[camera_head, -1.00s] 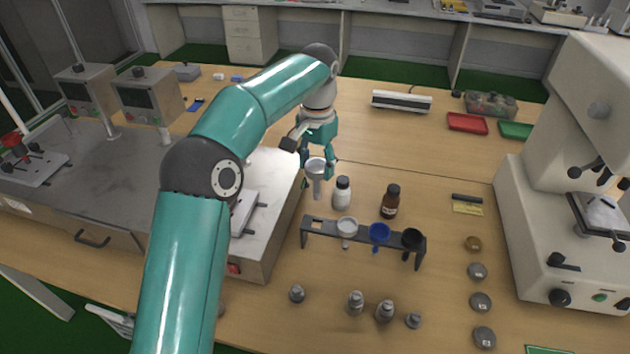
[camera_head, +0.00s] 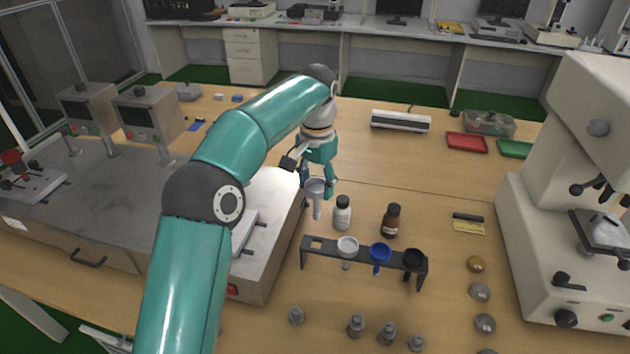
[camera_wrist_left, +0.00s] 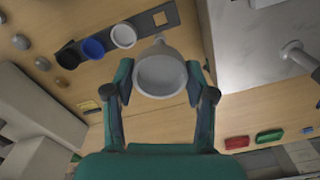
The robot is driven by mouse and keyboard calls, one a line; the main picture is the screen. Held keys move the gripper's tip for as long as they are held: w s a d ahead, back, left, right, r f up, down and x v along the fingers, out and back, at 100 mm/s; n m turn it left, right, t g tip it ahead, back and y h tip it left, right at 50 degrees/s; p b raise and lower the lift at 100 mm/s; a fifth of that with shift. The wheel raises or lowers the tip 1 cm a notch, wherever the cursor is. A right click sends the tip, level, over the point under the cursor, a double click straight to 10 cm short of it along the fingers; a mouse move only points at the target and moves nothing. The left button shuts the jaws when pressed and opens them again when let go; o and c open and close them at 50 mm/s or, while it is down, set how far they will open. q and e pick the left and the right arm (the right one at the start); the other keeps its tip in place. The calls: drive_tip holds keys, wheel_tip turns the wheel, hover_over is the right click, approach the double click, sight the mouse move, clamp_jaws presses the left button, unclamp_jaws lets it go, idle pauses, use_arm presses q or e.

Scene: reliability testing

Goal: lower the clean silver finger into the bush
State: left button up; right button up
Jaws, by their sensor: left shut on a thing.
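My left gripper (camera_head: 317,184) is shut on a silver-grey funnel-shaped piece (camera_head: 317,208), wide cup up and narrow stem down. It hangs above the table, behind and left of a dark rack (camera_head: 330,253). In the left wrist view the fingers of the gripper (camera_wrist_left: 160,72) sit on both sides of the grey cup (camera_wrist_left: 160,76). The rack has an empty square hole at its left end, which shows in the wrist view near the held piece's stem. White (camera_head: 347,246), blue (camera_head: 380,252) and black (camera_head: 413,259) funnels stand in its other places. I cannot tell which thing is the bush.
A white bottle (camera_head: 342,214) and a brown bottle (camera_head: 391,220) stand behind the rack, the white one close to the held piece. Several small metal pieces (camera_head: 356,325) stand in front. A steel-topped bench unit (camera_head: 265,200) is left; a microscope-like machine (camera_head: 560,240) is right.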

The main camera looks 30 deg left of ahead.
sight(316, 211)
use_arm(q)
drive_tip(key=shift+f+b, duration=2.4)
drive_tip(key=shift+f, duration=1.65)
drive_tip(key=shift+s, duration=0.1)
